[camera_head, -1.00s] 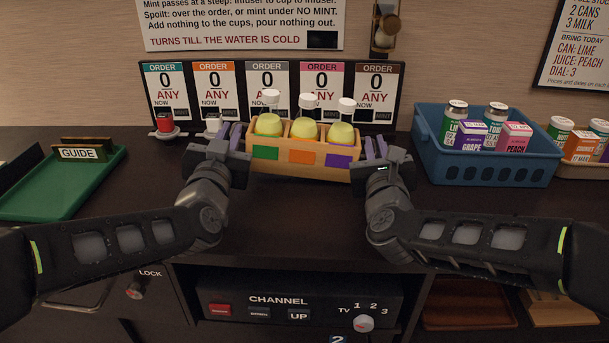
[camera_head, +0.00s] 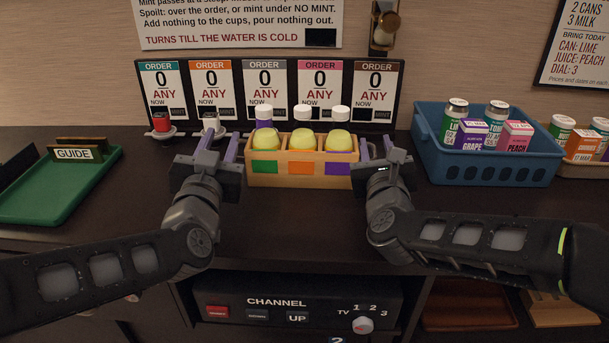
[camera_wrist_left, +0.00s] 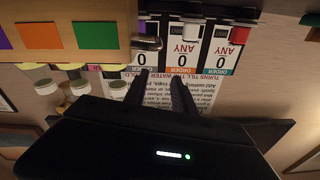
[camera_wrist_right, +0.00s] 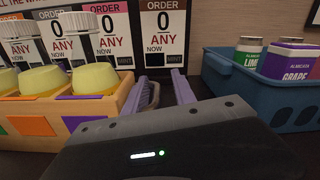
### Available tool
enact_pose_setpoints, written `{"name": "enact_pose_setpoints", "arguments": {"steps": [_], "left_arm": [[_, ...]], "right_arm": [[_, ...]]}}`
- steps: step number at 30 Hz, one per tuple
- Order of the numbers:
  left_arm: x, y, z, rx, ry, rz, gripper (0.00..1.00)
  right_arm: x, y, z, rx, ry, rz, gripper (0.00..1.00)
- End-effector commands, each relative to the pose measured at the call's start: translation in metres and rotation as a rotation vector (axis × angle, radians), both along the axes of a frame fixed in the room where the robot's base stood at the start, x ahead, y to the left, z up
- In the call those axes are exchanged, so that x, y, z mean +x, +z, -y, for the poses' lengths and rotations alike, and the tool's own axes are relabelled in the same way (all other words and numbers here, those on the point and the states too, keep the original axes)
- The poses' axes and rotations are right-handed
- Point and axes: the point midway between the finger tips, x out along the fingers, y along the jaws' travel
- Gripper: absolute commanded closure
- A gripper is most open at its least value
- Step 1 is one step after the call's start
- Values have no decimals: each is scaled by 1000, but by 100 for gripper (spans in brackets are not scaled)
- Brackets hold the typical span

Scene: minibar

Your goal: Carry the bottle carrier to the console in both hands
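The wooden bottle carrier (camera_head: 297,181) sits level on the dark counter in front of the order boards. Its front has green, orange and purple patches. Three yellow-green bottles (camera_head: 303,140) with white caps stand in it. My left gripper (camera_head: 219,147) is at its left end, fingers spread and empty.
Order boards (camera_head: 271,90) stand behind the carrier, with small cups (camera_head: 162,128) at their left. A blue basket (camera_head: 487,160) of cans and cartons is to the right. A green tray (camera_head: 60,190) with a GUIDE sign is at left. A CHANNEL unit (camera_head: 300,302) sits below the counter.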

Motion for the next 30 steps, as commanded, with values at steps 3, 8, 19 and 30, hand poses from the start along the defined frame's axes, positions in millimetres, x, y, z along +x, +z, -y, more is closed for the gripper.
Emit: {"name": "enact_pose_setpoints", "arguments": {"steps": [3,8,19,30], "left_arm": [[-21,-29,0,6,-7,-55,68],[-37,-21,-1,5,-5,-42,68],[-43,-11,2,5,-10,-23,68],[-43,-8,2,6,-10,-18,68]], "right_arm": [[0,-3,0,0,0,0,68],[0,-3,0,0,0,0,68],[0,0,-1,0,1,0,68],[-21,2,-2,-6,2,2,68]]}}
